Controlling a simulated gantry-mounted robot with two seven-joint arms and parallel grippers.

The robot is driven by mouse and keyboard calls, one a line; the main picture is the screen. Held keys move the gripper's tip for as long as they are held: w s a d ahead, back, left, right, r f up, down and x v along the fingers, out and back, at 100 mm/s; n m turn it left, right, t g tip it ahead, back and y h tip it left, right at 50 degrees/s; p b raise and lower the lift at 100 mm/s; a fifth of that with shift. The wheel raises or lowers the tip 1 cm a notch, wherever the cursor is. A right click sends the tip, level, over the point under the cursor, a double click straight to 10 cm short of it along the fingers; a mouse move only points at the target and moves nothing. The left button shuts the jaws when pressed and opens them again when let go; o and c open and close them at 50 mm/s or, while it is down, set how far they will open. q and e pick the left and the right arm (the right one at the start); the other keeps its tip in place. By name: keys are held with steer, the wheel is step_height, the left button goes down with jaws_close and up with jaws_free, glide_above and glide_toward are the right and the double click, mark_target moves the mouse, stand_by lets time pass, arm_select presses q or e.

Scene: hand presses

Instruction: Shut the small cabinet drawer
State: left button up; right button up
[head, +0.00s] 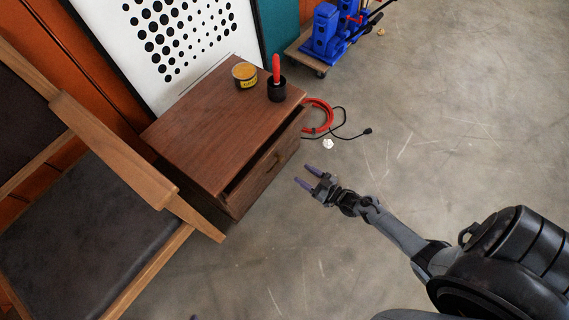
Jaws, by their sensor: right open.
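The small wooden cabinet (205,120) stands against the wall panel, left of centre. Its drawer (262,183) faces the lower right and is partly open, with a dark gap along its top edge. My right gripper (306,176) is open and empty, a short way to the right of the drawer front, and its fingers point toward it. It looks apart from the drawer. A small purple tip at the bottom edge (195,317) seems to belong to my left gripper; the rest of it is out of frame.
A yellow tin (245,75) and a black cup with a red-handled item (277,88) stand on the cabinet. A wooden chair (85,220) is close on the left. A red hose (319,117) and a crumpled white scrap (328,144) lie behind. The concrete floor at right is largely clear.

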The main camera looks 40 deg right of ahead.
mark_target(283, 159)
steer(key=shift+d+b+x, duration=0.1)
steer(key=shift+b+x, duration=0.75)
steer(key=shift+x, duration=1.5)
steer(key=shift+d+b+x, duration=0.15)
steer(key=shift+b+x, duration=0.7)
steer(key=shift+x, duration=1.45)
steer(key=shift+r, duration=0.15)
steer(key=shift+c, duration=1)
jaws_close()
